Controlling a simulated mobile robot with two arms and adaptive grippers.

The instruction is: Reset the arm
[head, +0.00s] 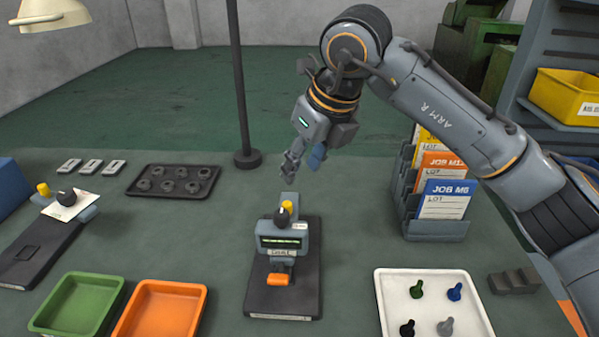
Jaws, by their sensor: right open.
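My right arm comes in from the right, bent at a high elbow. Its gripper (298,166) hangs over the table's back part, pointing down. It is open, with nothing seen between its fingers. Below and in front of it stands a small grey device (282,242) with a display, a yellow knob and a black knob on top, on a dark base plate (300,299). An orange piece (278,279) sits at the device's front. The gripper looks apart from the device. My left gripper is not in view.
A green tray (40,327) and an orange tray (119,331) lie front left. A white tray (391,281) with several coloured pieces lies front right. A job card rack (436,231) stands at right. A dark tray (136,188) of round parts and a pole (240,80) are behind.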

